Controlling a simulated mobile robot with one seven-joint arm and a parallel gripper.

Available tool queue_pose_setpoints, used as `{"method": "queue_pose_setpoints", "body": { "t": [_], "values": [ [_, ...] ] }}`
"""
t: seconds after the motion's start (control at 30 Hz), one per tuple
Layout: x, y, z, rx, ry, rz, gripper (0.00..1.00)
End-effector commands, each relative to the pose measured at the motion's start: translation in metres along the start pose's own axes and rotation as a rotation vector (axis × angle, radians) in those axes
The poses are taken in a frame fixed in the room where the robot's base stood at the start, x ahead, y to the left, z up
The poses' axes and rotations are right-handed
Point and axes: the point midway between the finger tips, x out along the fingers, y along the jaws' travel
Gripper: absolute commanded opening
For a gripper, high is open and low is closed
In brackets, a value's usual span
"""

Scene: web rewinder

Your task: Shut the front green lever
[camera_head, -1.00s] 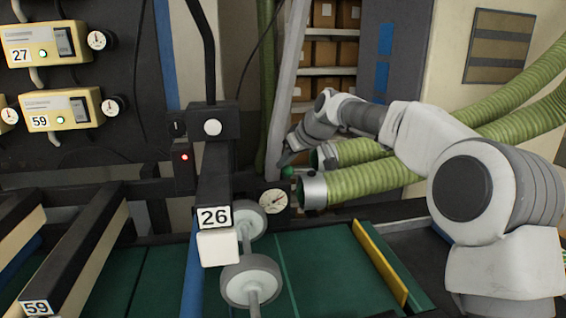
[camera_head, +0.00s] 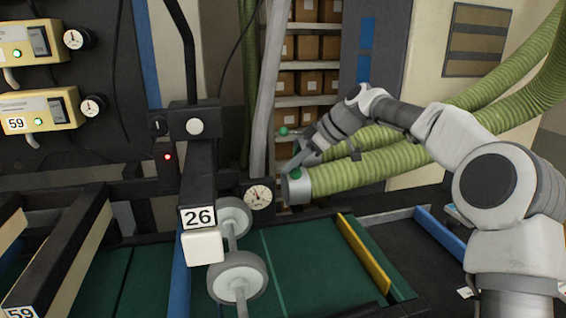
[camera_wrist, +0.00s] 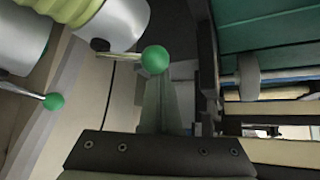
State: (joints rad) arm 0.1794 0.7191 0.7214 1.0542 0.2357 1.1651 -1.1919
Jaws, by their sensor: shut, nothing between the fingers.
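The front green lever has a round green knob (camera_head: 296,174), which now shows against the metal collar (camera_head: 297,188) of the front green hose. In the wrist view the near green knob (camera_wrist: 155,60) sits on a thin rod beside a metal collar (camera_wrist: 115,24). My gripper (camera_head: 303,158) is shut and empty, just above the front knob in the head view. In the wrist view its fingers (camera_wrist: 162,105) reach up to the near knob; I cannot tell whether they touch it. A second green knob (camera_head: 283,131) is farther back, and it also shows at left in the wrist view (camera_wrist: 53,102).
A dial gauge (camera_head: 258,194) is left of the front collar. The post labelled 26 (camera_head: 199,218) and grey rollers (camera_head: 238,276) stand in front. A yellow bar (camera_head: 363,254) lies on the green bed. Shelves with boxes (camera_head: 308,80) are behind.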

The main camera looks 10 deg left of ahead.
Motion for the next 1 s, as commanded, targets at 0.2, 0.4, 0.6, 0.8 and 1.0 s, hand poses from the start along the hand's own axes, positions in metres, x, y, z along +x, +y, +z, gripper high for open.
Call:
{"method": "queue_pose_setpoints", "body": {
  "t": [0.2,0.4,0.6,0.8,1.0],
  "values": [
    [-0.008,0.004,0.012,0.002,-0.004,0.003,0.00],
    [-0.013,0.007,0.017,0.003,-0.004,0.003,0.00],
    [-0.016,0.008,0.020,0.003,-0.004,0.004,0.00],
    [-0.017,0.009,0.021,0.004,-0.005,0.005,0.00],
    [-0.018,0.010,0.022,0.005,-0.006,0.007,0.00]
  ]
}}
